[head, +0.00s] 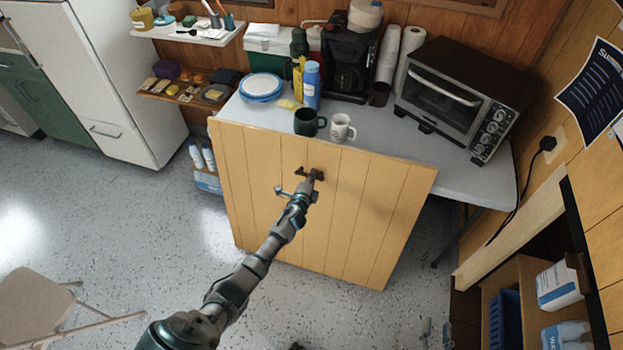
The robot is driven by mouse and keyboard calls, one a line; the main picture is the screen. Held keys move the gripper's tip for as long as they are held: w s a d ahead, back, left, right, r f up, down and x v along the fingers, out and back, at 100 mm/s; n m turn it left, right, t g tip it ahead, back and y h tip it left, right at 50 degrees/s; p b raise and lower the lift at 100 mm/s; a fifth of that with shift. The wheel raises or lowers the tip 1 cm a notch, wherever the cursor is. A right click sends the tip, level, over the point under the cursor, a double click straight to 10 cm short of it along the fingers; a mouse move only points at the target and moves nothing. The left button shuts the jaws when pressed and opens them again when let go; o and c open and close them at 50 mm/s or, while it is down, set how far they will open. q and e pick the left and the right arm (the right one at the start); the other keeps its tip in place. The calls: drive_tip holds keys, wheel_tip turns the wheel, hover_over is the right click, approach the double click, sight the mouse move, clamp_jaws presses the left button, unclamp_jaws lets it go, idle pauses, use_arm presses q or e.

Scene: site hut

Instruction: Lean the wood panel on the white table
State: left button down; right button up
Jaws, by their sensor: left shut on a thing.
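The wood panel (345,225) is a tan, grooved board in the head view. It stands in front of the white table (400,142), tilted, with its lower edge at the floor. Its upper edge overlaps the table's front edge; I cannot tell whether they touch. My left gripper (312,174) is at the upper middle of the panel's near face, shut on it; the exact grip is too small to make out. What seems to be my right gripper (436,334) shows only partly at the bottom edge, away from the panel, and its opening is unclear.
On the table are a dark mug (308,123), a white mug (341,128), blue-rimmed plates (261,87), a coffee maker (350,62) and a toaster oven (455,95). Bottles (202,157) stand left of the panel. A folding chair (35,305) is at lower left. The middle-left floor is clear.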

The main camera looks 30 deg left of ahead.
use_arm(q)
drive_tip(key=shift+w+r, duration=0.35)
drive_tip(key=shift+r, duration=0.05)
drive_tip(key=c, duration=1.2)
unclamp_jaws()
drive_tip(key=shift+s+f, duration=0.15)
drive_tip(key=shift+f, duration=0.3)
drive_tip(key=v, duration=1.1)
drive_tip(key=shift+s+r, duration=0.4)
